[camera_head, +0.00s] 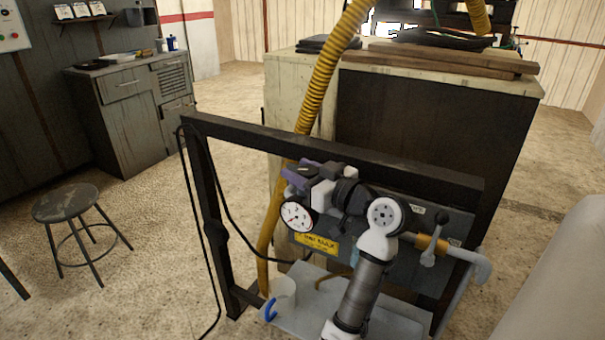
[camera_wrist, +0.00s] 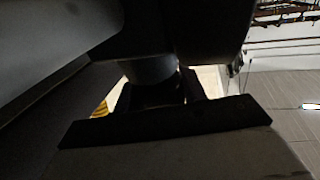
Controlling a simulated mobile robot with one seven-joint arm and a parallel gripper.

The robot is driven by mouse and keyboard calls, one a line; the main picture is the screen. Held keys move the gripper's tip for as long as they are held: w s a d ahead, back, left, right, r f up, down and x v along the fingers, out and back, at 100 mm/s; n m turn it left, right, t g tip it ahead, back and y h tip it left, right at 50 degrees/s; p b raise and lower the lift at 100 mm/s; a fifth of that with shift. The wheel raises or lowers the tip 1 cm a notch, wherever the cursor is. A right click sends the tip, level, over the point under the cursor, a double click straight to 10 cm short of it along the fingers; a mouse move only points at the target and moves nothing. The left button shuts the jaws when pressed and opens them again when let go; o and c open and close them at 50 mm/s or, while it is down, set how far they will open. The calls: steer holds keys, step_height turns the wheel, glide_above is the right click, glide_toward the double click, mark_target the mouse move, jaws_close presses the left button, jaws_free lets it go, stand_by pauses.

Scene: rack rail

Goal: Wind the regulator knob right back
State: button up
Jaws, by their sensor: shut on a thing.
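A rail rack (camera_head: 345,155) with a dark frame carries the regulator gear. A white round gauge (camera_head: 297,216) faces out at its left, with a dark and purple body (camera_head: 304,174) just above. My gripper (camera_head: 318,190) reaches to this gear from the right and is shut there. The regulator knob is mostly hidden by my wrist and gripper, and its turn cannot be read. The wrist view is dark and close up. A grey round part (camera_wrist: 150,70) shows there between dark shapes, above a black bar (camera_wrist: 165,122).
A lever valve (camera_head: 433,240) on a brass and grey pipe stands right of my arm. A yellow label (camera_head: 317,243) is below the gauge. A yellow ribbed hose (camera_head: 325,75) hangs behind the frame. A cup (camera_head: 283,291) stands on the shelf below. A stool (camera_head: 68,203) stands left on open floor.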

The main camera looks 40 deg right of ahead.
mark_target(302, 167)
stand_by(0.3)
steer(key=o, duration=1)
step_height(302, 167, up, 20)
steer(key=shift+b, duration=0.6)
steer(key=shift+c, duration=0.2)
